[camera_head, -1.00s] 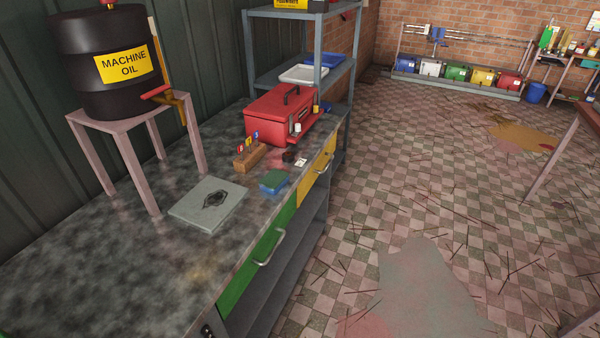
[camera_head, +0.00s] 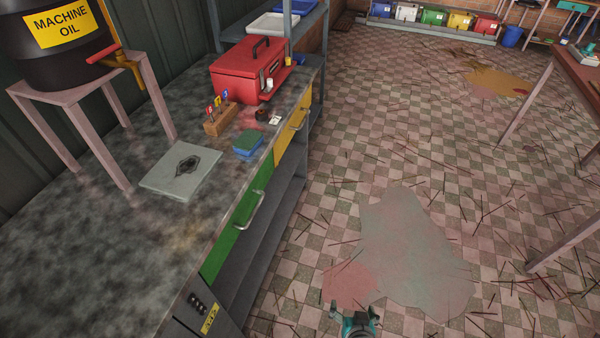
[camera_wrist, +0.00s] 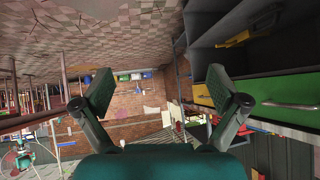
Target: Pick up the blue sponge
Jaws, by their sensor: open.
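The blue sponge (camera_head: 248,145) with a dark green top lies on the grey mottled bench top, near its front edge above the drawers, in the head view. I cannot make it out in the wrist view. My gripper (camera_head: 355,312) shows at the bottom edge of the head view, over the floor to the right of the bench and well apart from the sponge. In the wrist view my gripper (camera_wrist: 160,95) has its two fingers spread wide with nothing between them.
On the bench (camera_head: 70,245) are a grey square plate (camera_head: 165,183), a wooden block with small coloured flags (camera_head: 219,120), a red toolbox (camera_head: 245,78) and a stool (camera_head: 70,95) bearing an oil drum (camera_head: 40,60). A green drawer's handle (camera_head: 250,212) sticks out. The nearby floor is open.

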